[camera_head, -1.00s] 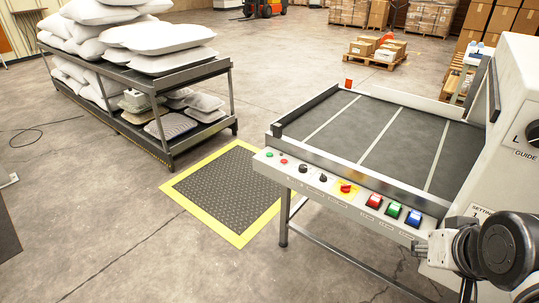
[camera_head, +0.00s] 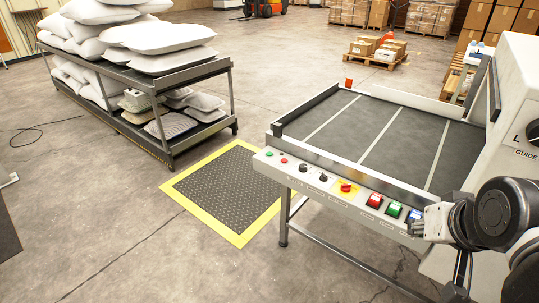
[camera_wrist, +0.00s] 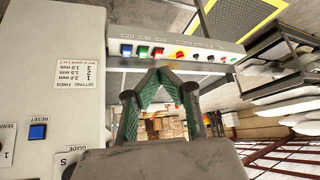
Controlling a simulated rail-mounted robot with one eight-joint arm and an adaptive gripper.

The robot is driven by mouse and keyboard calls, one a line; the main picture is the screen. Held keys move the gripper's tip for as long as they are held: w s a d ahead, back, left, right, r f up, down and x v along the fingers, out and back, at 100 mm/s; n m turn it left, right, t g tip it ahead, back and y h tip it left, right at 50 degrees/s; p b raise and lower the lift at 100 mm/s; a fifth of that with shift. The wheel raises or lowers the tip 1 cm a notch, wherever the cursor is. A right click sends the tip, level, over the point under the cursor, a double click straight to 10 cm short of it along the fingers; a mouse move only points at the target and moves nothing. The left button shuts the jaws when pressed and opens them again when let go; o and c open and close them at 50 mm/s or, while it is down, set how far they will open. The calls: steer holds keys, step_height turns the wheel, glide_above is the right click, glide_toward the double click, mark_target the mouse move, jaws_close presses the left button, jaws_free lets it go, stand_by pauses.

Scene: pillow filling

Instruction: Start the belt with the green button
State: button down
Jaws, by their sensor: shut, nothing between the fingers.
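The control panel (camera_head: 330,186) runs along the belt table's front edge. It carries a small round green button (camera_head: 269,154) at its left end and a square green button (camera_head: 393,210) between a red one (camera_head: 374,201) and a blue one (camera_head: 414,216). In the wrist view the square green button (camera_wrist: 142,50) lies just beyond the fingertips, and the small green one (camera_wrist: 233,60) is far right. My gripper (camera_wrist: 159,72) is shut and empty, its fingertips meeting. In the head view my gripper (camera_head: 431,224) is at the panel's right end. Contact cannot be told.
A red emergency knob (camera_head: 346,187) on yellow and black knobs (camera_head: 323,178) sit on the same panel. The white machine housing (camera_head: 515,85) rises at right. The belt (camera_head: 400,135) is empty. A yellow-edged mat (camera_head: 228,188) and a pillow rack (camera_head: 205,70) stand left.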

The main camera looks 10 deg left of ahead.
steer(key=w+a+r+y, duration=0.1)
steer(key=w+a+r, duration=0.2)
steer(key=w, duration=0.5)
steer(key=w+a+r+y, duration=0.1)
steer(key=w+a+r, duration=0.25)
steer(key=w, duration=0.55)
steer(key=m+y+b, duration=0.1)
steer(key=y+b, duration=0.3)
glide_above(270, 154)
step_height(270, 154, down, 23)
steer(key=shift+w+f, duration=0.1)
steer(key=shift+f, duration=0.1)
steer(key=shift+f+b, duration=1.7)
steer(key=shift+f, duration=2.6)
